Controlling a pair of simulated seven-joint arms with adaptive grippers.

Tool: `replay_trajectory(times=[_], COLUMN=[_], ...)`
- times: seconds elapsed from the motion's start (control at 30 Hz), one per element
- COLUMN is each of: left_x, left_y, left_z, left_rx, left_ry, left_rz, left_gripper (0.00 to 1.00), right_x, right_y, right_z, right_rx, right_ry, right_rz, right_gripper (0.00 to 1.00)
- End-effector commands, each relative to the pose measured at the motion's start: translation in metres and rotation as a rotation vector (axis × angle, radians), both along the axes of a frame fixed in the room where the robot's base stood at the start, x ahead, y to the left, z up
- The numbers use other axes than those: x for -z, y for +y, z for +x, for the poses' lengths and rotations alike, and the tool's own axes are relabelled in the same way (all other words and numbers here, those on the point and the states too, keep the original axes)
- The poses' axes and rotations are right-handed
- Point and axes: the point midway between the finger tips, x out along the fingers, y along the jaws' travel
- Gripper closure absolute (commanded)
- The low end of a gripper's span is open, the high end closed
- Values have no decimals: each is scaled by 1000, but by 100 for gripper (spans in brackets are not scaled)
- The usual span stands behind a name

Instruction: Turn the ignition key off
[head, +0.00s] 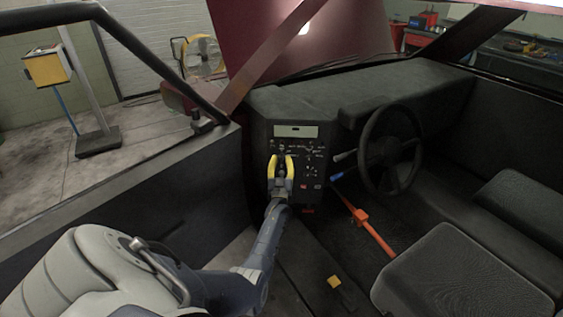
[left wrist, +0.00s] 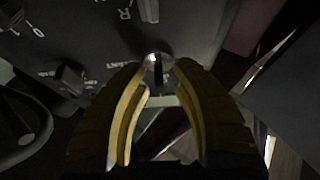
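The control panel (head: 313,171) is a black upright face in the middle of the head view, with switches and white markings. My left gripper (head: 282,160) is in front of the panel's left part, its two yellow fingers apart. In the left wrist view, a round silver ignition switch with a dark upright key or slot (left wrist: 158,70) shows between the fingertips of my left gripper (left wrist: 161,72). The fingertips are close to its two sides; I cannot tell whether they touch it. In the head view the gripper hides the switch. My right gripper is not in view.
A steering wheel (head: 391,149) with stalks stands right of the panel. A black seat (head: 462,272) is at the lower right. A dark knob (left wrist: 70,75) sits left of the fingers in the left wrist view.

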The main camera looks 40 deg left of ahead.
Motion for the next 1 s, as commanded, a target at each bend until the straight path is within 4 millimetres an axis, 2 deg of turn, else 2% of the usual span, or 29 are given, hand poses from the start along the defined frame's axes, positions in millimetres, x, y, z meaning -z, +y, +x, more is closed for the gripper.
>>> replay_trajectory(times=[0.27, 0.43, 1.0], left_x=[1, 6, 40], left_y=[0, -7, -56], left_z=[0, -8, -75], left_rx=[1, 1, 1], left_ry=[2, 3, 2], left_rz=[0, -1, 0], left_gripper=[70, 70, 70], right_x=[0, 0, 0], right_y=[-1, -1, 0], right_z=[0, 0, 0], right_rx=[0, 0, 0], right_ry=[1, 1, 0], right_rz=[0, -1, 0], right_gripper=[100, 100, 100])
